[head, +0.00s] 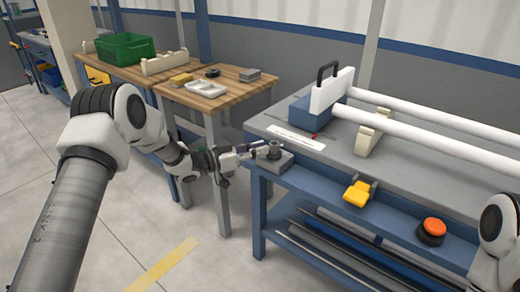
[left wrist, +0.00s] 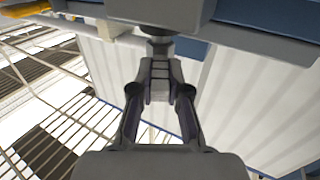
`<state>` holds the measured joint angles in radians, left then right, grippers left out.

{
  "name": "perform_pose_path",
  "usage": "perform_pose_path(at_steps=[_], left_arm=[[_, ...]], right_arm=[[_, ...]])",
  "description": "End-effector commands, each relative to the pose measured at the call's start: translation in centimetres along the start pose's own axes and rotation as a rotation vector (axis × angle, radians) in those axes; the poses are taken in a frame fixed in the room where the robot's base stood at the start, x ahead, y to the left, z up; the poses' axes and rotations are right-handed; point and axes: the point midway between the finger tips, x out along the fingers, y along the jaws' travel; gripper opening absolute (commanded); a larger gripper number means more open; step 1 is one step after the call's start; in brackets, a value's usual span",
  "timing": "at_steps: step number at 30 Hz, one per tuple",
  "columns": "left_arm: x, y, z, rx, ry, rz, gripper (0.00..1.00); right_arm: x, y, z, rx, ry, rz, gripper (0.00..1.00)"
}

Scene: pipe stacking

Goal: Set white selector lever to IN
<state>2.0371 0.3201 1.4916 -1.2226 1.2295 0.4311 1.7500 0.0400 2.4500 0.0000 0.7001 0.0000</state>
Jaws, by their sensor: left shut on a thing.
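The selector (head: 272,157) is a grey block with a dark round hub on top, at the near left corner of the blue bench. A small pale part of the white selector lever (head: 261,146) shows beside the hub; the rest is hidden by my fingers. My left gripper (head: 245,151) reaches in from the left, level with the hub, and is shut on the lever. In the left wrist view my fingers (left wrist: 160,75) are close together just below the dark hub (left wrist: 160,46). I cannot read an IN mark. My right gripper is out of view.
White pipes (head: 430,137) lie over the bench, running from a blue and white clamp (head: 315,108). A yellow pedal-like part (head: 359,193) and an orange button (head: 433,228) are on the bench front. A wooden table (head: 215,91) with a green crate (head: 125,48) stands behind.

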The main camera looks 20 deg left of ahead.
Motion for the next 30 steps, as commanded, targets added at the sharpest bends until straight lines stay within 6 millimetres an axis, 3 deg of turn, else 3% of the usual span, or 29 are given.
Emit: perform_pose_path(at_steps=[12, 28, 29, 30], left_arm=[[0.07, -0.69, -0.04, 0.002, 0.002, 0.213, 0.0], [0.11, -0.69, -0.09, 0.001, 0.003, 0.24, 0.0], [0.11, -0.7, -0.1, 0.001, 0.003, 0.24, 0.26], [0.11, -0.7, -0.1, 0.001, 0.003, 0.24, 0.4]], right_arm=[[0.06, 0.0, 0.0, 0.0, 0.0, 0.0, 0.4], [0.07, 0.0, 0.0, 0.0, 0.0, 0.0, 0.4], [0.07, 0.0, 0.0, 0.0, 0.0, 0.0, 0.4], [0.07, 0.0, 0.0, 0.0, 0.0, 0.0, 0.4]])
